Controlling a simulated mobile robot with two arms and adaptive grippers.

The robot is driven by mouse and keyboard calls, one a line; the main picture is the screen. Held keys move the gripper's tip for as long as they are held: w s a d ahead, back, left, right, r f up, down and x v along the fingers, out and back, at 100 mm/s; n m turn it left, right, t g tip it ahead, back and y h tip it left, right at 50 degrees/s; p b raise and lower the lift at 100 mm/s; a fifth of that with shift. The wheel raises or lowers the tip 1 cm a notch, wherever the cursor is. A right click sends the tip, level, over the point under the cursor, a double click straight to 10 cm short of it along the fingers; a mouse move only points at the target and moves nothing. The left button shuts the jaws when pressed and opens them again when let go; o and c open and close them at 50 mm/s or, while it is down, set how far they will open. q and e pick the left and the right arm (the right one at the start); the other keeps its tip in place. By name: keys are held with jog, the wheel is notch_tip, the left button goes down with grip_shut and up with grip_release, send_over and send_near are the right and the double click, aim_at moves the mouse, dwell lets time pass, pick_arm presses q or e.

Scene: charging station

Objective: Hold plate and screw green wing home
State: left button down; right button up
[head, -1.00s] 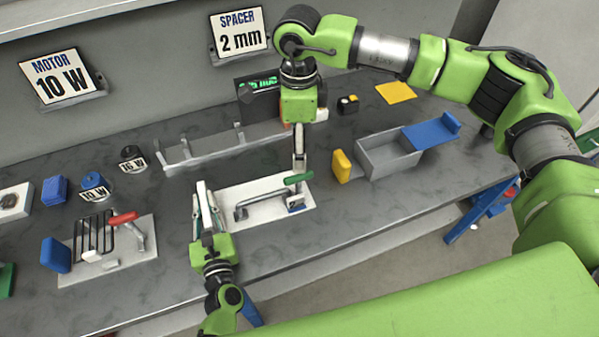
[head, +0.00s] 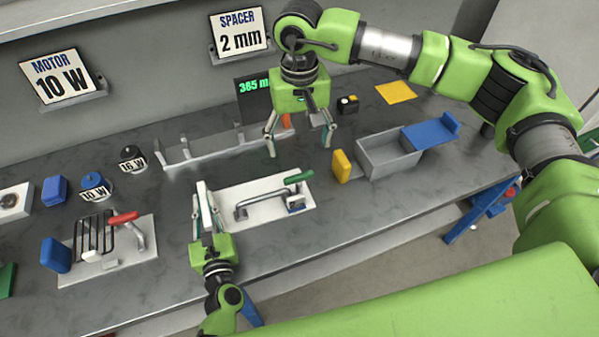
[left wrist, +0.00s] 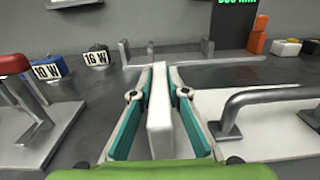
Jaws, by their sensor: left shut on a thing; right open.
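The white plate (head: 270,213) lies on the bench and carries a grey bent handle (head: 258,203) and a green wing (head: 299,176) at its right end. My left gripper (head: 206,210) is shut on a thin white upright piece (left wrist: 159,110) at the plate's left end. In the left wrist view the piece stands between the teal fingers. Whether it is one part with the plate I cannot tell. My right gripper (head: 299,143) is open and empty, raised behind the plate and apart from the green wing.
A second plate (head: 130,262) with a red wing (head: 124,218) lies at left. A grey box (head: 388,157) with a blue part and a yellow block (head: 341,166) stand at right. A slotted grey rack (head: 215,149) and a dark display (head: 253,97) with green text stand behind.

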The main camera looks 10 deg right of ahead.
aim_at(300, 177)
jog(key=shift+n, duration=0.8)
notch_tip(300, 177, down, 12)
jog(key=c, duration=1.1)
